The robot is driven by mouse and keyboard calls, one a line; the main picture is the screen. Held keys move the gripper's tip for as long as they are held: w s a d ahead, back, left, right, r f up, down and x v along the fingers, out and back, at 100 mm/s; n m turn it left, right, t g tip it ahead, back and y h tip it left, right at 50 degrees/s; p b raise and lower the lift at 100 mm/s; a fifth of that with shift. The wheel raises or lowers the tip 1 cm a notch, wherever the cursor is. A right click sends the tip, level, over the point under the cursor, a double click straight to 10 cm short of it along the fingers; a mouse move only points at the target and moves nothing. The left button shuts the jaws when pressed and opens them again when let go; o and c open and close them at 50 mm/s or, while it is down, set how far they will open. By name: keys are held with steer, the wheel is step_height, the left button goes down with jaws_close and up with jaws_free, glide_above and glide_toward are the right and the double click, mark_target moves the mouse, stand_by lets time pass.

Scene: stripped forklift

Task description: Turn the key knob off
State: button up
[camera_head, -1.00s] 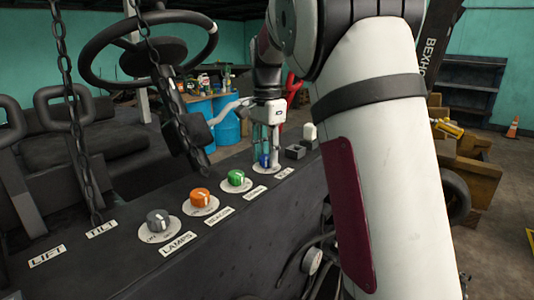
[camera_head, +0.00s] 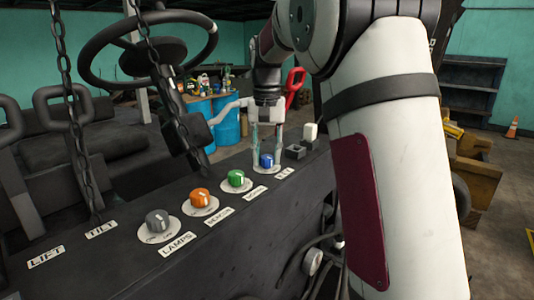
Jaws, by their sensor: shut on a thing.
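The blue key knob (camera_head: 266,160) sits on a round white plate at the far end of the row on the dark console (camera_head: 215,245). A white pointer line shows on its face. Its label is too small to read surely. My gripper (camera_head: 267,158) points down over it, with one finger on the left and one on the right. It is shut on the blue knob. The fingers hide part of the plate, and the exact contact is hard to see.
Green (camera_head: 236,178), orange (camera_head: 200,197) and grey (camera_head: 158,220) knobs run nearer along the console. Black switches (camera_head: 296,151) and a white-topped lever (camera_head: 310,131) stand just right of the blue knob. Chains (camera_head: 160,85) and a steering wheel (camera_head: 145,50) are at left.

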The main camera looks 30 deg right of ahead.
mark_target(267, 157)
steer(key=shift+n, duration=1.1)
steer(key=o, duration=1.1)
steer(key=shift+o, duration=0.2)
steer(key=shift+r, duration=0.15)
step_height(267, 157, up, 12)
